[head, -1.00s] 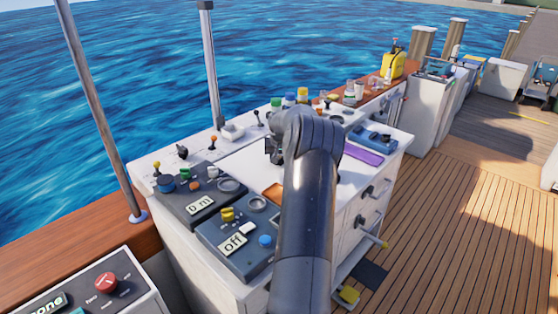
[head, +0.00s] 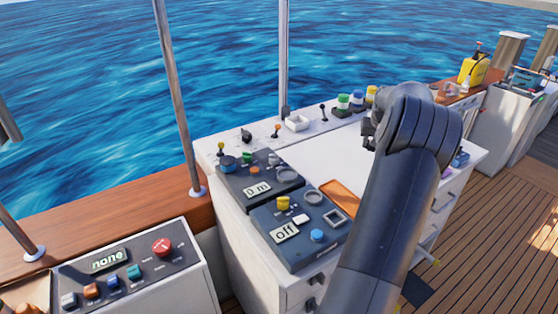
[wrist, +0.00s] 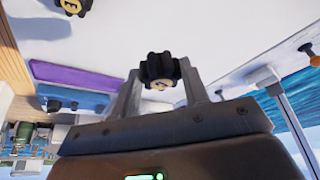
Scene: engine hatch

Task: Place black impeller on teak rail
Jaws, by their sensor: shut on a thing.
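The black impeller (wrist: 158,70), a small toothed wheel with a pale marked hub, sits between the fingers of my gripper (wrist: 160,82) in the wrist view. The fingers are shut on it. In the head view my gripper (head: 369,135) is over the white console top, mostly behind my arm, and the impeller cannot be made out there. Brown teak rail (head: 100,222) runs along the left edge beside the water. More teak-coloured rail (head: 460,104) shows beyond the console at the right.
The white console (head: 325,150) carries dark control panels (head: 290,228), levers and several coloured-lid jars. Metal posts (head: 178,100) rise from the rail side. A lower panel (head: 125,265) stands at left. A yellow bottle (head: 473,70) stands on the far rail. A purple strip (wrist: 88,78) shows in the wrist view.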

